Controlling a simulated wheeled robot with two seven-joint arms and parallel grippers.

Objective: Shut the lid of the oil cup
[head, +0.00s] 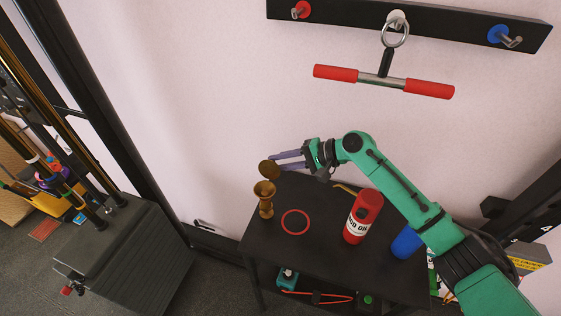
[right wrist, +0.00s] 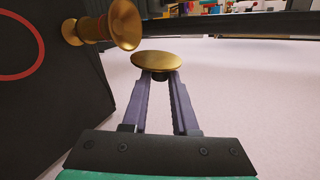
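The oil cup (head: 265,203) is a brass goblet standing upright near the left end of the black table, its mouth uncovered. The cup also shows in the right wrist view (right wrist: 122,25), at the upper left. Its round brass lid (head: 269,169) is apart from the rim, above and slightly right of it. In the right wrist view the lid (right wrist: 155,60) lies at my right fingertips, with a small dark part between them. My right gripper (head: 275,161) looks closed on that part, with the purple fingers a small gap apart. My left gripper is not in view.
A red-handled bar (head: 383,80) hangs on the wall above. A dark cabinet (head: 120,250) stands at left.

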